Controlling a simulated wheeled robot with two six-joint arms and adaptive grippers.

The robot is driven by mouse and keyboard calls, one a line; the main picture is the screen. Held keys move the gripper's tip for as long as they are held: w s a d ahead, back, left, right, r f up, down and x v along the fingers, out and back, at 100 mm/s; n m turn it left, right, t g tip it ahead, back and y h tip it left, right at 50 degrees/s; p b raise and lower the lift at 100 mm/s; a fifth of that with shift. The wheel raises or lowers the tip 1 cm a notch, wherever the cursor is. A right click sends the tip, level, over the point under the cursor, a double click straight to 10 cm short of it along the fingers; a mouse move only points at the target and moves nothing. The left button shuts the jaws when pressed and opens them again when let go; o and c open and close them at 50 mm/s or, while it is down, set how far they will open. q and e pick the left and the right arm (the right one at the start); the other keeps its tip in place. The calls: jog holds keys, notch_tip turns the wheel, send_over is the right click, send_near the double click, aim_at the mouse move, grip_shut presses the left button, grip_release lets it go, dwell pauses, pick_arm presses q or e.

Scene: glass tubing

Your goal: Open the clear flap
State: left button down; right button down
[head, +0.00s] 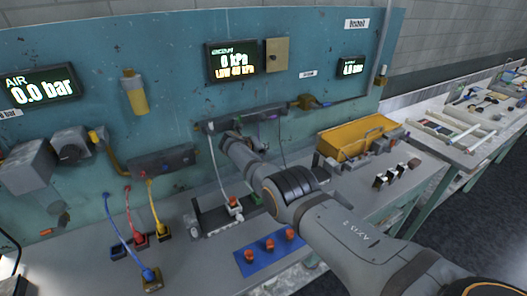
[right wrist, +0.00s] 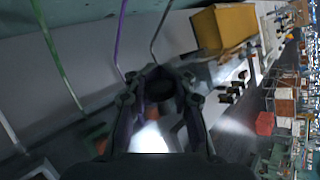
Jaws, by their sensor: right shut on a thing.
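I cannot make out the clear flap in either view. My right gripper (head: 230,137) reaches in from the lower right to the dark port strip (head: 243,118) on the teal panel. It also shows in the right wrist view (right wrist: 162,78), with its fingers close together. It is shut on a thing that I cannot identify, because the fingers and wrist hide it. My left gripper is not in view.
A blue plate (head: 245,268) with orange-topped plugs lies on the bench in front of my right arm. A yellow bin (head: 350,140) stands to its right.

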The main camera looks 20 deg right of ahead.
jog(key=shift+w+a+r, duration=0.15)
jog(key=shift+a+r, duration=0.05)
jog(key=shift+a, duration=0.1)
jog(key=c, duration=1.5)
grip_release()
jog(key=shift+o, duration=1.4)
jog(key=shift+a+r, duration=0.1)
jog(key=shift+a, duration=0.1)
jog(key=shift+o, duration=0.6)
jog(key=shift+s+a, duration=0.2)
jog(key=shift+d, duration=0.35)
jog(key=shift+a+r, duration=0.15)
jog(key=shift+a, duration=0.2)
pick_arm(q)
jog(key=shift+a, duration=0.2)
pick_arm(e)
jog(key=v, duration=1.1)
jog(key=shift+s+a, duration=0.2)
jog(key=shift+a, duration=0.05)
jog(key=shift+r, duration=0.1)
